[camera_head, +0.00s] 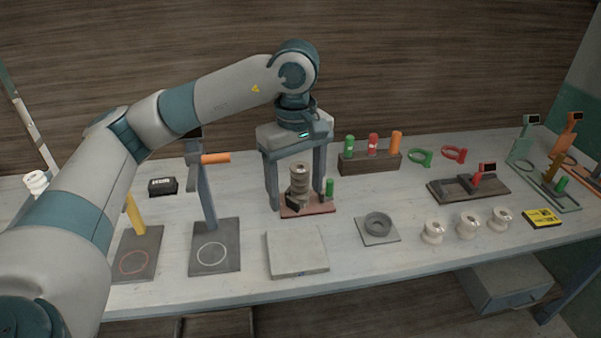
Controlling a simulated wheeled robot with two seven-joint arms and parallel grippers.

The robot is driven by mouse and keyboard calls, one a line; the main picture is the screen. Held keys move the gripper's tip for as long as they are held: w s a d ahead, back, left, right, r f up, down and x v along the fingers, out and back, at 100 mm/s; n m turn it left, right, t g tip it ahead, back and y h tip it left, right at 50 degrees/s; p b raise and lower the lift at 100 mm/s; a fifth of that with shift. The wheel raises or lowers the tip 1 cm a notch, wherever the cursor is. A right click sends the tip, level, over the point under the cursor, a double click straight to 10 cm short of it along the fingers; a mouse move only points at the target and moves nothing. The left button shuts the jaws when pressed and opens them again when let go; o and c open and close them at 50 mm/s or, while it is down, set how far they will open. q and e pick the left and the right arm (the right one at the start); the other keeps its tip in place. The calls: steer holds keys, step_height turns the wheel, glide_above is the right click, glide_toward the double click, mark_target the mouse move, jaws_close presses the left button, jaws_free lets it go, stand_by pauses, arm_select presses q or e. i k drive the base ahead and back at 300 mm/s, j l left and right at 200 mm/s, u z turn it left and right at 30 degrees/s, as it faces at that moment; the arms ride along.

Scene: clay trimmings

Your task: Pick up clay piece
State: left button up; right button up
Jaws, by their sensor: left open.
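My left arm reaches in from the left. My left gripper (295,190) points down over the table and is open, its two fingers well apart. Between and behind the fingers, as seen here, stands a brownish ribbed stack (299,176) on a reddish base plate (307,211); I cannot tell whether the fingers touch it. No piece is plainly marked as the clay piece. Candidates are several white spool-shaped pieces (468,226) at the front right and a grey ring (378,223) on a square plate. My right gripper is not in view.
A pale square slab (296,256) lies at the front edge. A wooden rack (369,162) holds green, red and orange cylinders. Stands on dark plates (214,263) are at left. A dark fixture (455,192) and a yellow box (541,219) are at right. Bare tabletop (345,275) shows in front.

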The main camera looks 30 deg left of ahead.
mark_target(299, 173)
steer(key=i+j, duration=0.55)
steer(key=i, duration=0.2)
